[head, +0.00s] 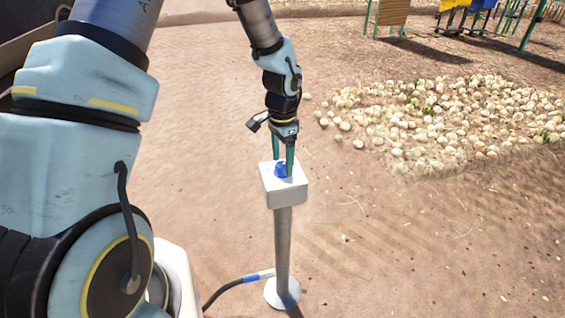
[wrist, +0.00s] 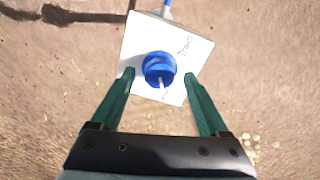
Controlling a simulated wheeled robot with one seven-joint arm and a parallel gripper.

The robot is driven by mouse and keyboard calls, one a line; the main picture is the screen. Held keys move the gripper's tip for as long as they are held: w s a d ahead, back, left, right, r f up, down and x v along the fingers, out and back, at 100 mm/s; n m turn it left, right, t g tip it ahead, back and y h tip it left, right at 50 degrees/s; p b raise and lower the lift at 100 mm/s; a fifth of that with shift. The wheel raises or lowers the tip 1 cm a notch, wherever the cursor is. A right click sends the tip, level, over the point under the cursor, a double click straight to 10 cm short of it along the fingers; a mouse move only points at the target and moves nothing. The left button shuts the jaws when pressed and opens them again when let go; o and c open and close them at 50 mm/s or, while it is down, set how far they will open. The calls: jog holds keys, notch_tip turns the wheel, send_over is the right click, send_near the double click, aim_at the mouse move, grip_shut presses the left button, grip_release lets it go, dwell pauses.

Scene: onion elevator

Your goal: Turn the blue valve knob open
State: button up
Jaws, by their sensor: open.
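The blue valve knob (head: 281,170) sits on top of a white box (head: 285,194) on a metal post. In the wrist view the knob (wrist: 159,69) is round, with a pale mark on it, in the middle of the box's top (wrist: 190,40). My gripper (head: 283,168) points down over the box. Its two green fingers are open, one on each side of the knob in the head view. In the wrist view the gripper (wrist: 160,76) shows a gap between each fingertip and the knob. I cannot tell the exact height of the fingertips.
The metal post (head: 283,245) stands on a round base (head: 282,292). A hose (head: 235,283) with a blue band joins low on the post. A heap of onions (head: 440,120) lies on the ground at the right. Colored frames (head: 470,15) stand far back. Bare ground surrounds the post.

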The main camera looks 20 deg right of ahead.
aim_at(282, 164)
notch_tip(282, 164, up, 10)
jog(key=b, duration=0.1)
jog(key=shift+f, duration=0.2)
dwell(0.3)
